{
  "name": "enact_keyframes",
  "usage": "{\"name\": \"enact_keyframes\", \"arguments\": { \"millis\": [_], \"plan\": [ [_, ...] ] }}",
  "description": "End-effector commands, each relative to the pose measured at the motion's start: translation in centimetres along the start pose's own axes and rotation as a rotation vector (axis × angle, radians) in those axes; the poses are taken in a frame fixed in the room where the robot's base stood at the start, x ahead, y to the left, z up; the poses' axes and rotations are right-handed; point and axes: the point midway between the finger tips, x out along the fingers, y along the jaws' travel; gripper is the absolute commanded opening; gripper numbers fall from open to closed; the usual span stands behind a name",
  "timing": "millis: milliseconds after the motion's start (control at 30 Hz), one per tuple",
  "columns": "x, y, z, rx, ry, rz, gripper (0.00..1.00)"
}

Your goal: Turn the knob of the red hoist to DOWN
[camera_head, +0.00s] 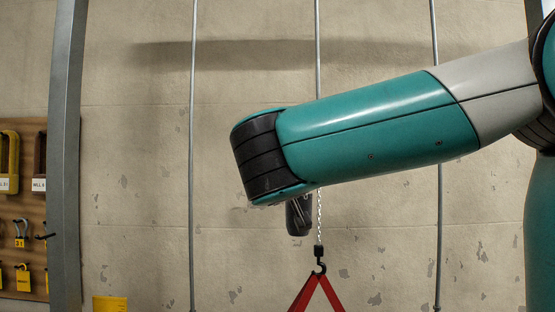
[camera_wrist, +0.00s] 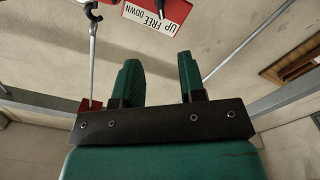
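The red hoist (camera_wrist: 138,12) shows in part at the top of the wrist view, cut off by the edge. Its white label reads UP FREE DOWN, upside down. A small dark part at the frame's top edge may be its knob, but I cannot tell where it points. My gripper (camera_wrist: 158,60) is open and empty, its two green fingers apart and pointing towards the hoist without touching it. A chain, a black hook (camera_head: 319,265) and a red sling (camera_head: 306,293) hang below the arm.
Thin vertical rods (camera_head: 193,150) run along the worn wall (camera_head: 130,200). A grey post (camera_head: 66,150) stands at the left, beside a wooden board (camera_head: 33,222) with hooks and yellow tags. A yellow label (camera_head: 110,304) is at the bottom left.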

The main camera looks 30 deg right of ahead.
Motion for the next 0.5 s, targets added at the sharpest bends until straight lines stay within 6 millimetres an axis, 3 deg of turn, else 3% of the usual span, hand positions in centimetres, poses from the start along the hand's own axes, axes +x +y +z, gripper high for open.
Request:
{"name": "enact_keyframes", "arguments": {
  "millis": [500],
  "plan": [
    [11.6, 0.3, -0.2, 0.000, -0.006, -0.001, 0.37]
  ]
}}
